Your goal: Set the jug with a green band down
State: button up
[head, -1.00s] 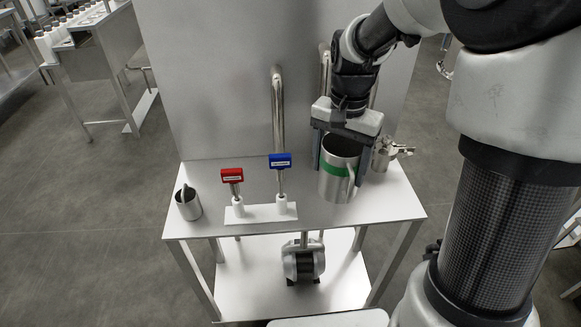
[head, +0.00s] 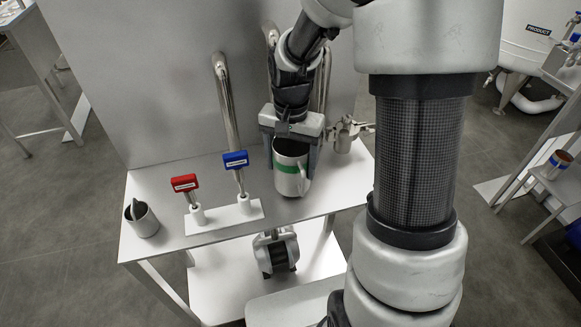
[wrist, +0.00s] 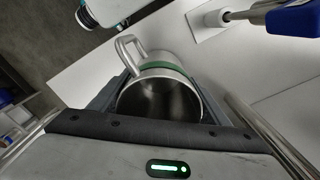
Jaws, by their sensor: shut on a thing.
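The steel jug with a green band (head: 289,181) is upright at the right part of the small steel table (head: 180,163). My gripper (head: 291,152) is shut on it from above, one finger on each side of the body. Its handle is on the right in the head view. In the wrist view the jug (wrist: 160,98) shows its open, empty-looking mouth, the green band and the handle pointing up-left. I cannot tell whether its base touches the tabletop.
Red (head: 185,183) and blue (head: 235,160) tagged valve handles stand on a white plate left of the jug. A steel cup (head: 141,219) is at the table's left end. A steel fitting (head: 347,134) is close behind right. Upright pipes (head: 228,105) rise behind.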

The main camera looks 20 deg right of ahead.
jog(key=shift+f, duration=0.6)
jog(key=shift+f, duration=0.2)
jog(key=o, duration=1.3)
